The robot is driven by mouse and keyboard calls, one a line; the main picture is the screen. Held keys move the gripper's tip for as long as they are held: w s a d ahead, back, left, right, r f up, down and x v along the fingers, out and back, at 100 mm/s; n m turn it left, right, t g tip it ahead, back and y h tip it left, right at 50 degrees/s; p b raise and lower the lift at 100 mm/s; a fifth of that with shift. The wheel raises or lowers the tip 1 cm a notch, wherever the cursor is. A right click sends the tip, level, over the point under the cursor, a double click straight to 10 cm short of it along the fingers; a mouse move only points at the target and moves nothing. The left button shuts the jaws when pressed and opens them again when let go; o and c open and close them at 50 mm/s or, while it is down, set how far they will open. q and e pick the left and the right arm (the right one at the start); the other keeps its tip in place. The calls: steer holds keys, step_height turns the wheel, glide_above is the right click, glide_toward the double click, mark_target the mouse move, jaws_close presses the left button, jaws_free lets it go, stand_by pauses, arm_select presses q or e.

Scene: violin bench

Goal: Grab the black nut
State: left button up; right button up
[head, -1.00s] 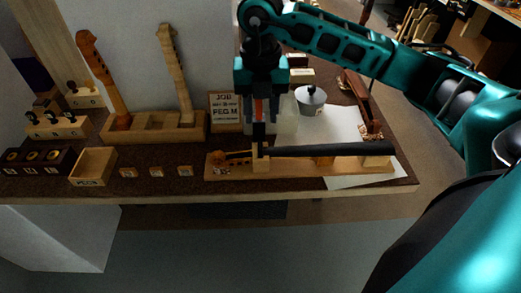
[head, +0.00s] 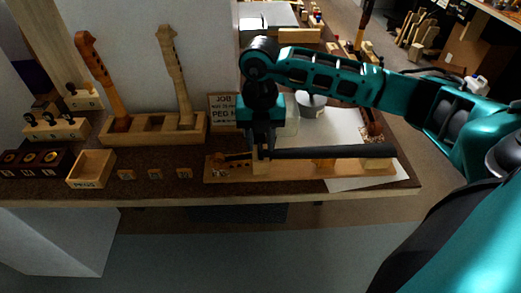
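A violin neck with a long black fingerboard (head: 335,152) lies along a wooden cradle (head: 300,172) on the bench. My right gripper (head: 262,153) points down at the left end of the fingerboard, close above the neck beside the scroll end (head: 226,162). Its fingertips are small and dark there, so I cannot tell how far apart they are or whether they touch anything. I cannot make out the black nut for certain; the fingers cover the area at the fingerboard's left end. My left gripper is not in view.
An open wooden box (head: 92,168) and several small labelled blocks (head: 155,174) lie to the left. Two necks stand in a wooden rack (head: 153,133) behind. A job card (head: 222,108), a grey pot (head: 311,105) and white paper (head: 345,127) lie near my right arm.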

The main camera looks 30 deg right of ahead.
jaws_close()
stand_by(0.3)
steer(key=shift+r, duration=0.15)
